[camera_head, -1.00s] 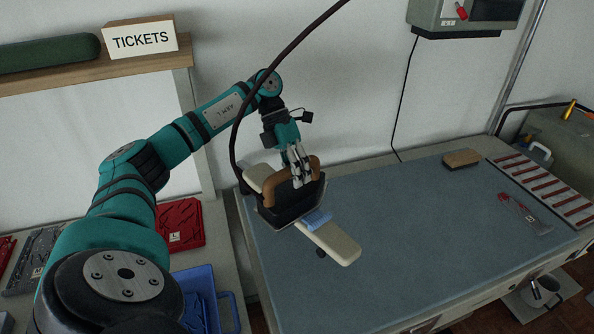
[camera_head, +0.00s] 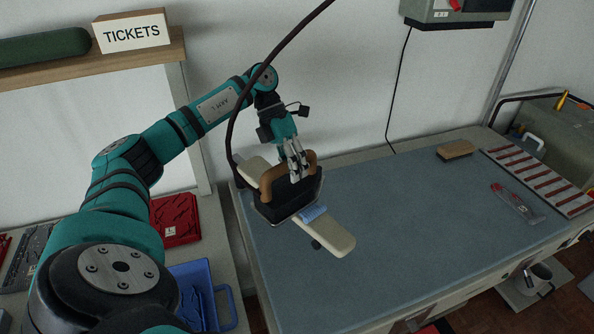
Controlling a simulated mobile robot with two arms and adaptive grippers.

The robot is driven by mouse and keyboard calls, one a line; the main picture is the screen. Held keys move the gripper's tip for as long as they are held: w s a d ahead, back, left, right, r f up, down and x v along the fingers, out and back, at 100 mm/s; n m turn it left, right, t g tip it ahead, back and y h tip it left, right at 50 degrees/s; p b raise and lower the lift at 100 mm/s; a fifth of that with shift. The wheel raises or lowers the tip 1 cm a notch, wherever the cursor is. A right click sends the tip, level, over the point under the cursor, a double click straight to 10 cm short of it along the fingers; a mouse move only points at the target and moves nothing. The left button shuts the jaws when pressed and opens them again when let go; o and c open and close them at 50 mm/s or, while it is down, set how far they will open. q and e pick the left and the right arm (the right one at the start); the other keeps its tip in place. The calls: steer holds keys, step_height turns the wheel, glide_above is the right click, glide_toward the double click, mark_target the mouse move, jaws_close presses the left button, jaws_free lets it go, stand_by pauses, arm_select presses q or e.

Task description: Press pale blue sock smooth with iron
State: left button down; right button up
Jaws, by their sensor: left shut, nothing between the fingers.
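The iron (camera_head: 285,204) has a dark body and a tan looped handle. It is over the middle of a narrow cream pressing board (camera_head: 331,237) on the blue-grey table. The pale blue sock (camera_head: 314,213) shows as a small patch at the iron's right front edge, on the board. The rest of the sock is hidden by the iron. My left gripper (camera_head: 295,170) is at the iron's handle from above, its fingers shut with nothing between them. Whether the iron's sole touches the sock I cannot tell. My right gripper is out of view.
A dark cord (camera_head: 238,110) rises past my left arm. A brush (camera_head: 455,149), a clear packet (camera_head: 517,204) and a striped rack (camera_head: 540,180) are at the table's right. A blue bin (camera_head: 228,311) stands at lower left. The table's middle and right are mostly clear.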

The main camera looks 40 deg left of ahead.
arm_select(q)
steer(key=shift+a+r, duration=0.15)
steer(key=shift+a, duration=0.3)
steer(key=shift+w+a, duration=0.15)
steer(key=shift+a, duration=1.2)
steer(key=shift+a, duration=0.35)
steer(key=shift+w+a+p, duration=0.15)
steer(key=shift+a+p, duration=0.15)
steer(key=shift+a, duration=0.45)
steer(key=shift+a, duration=0.35)
steer(key=shift+a, duration=0.3)
steer(key=shift+r, duration=0.1)
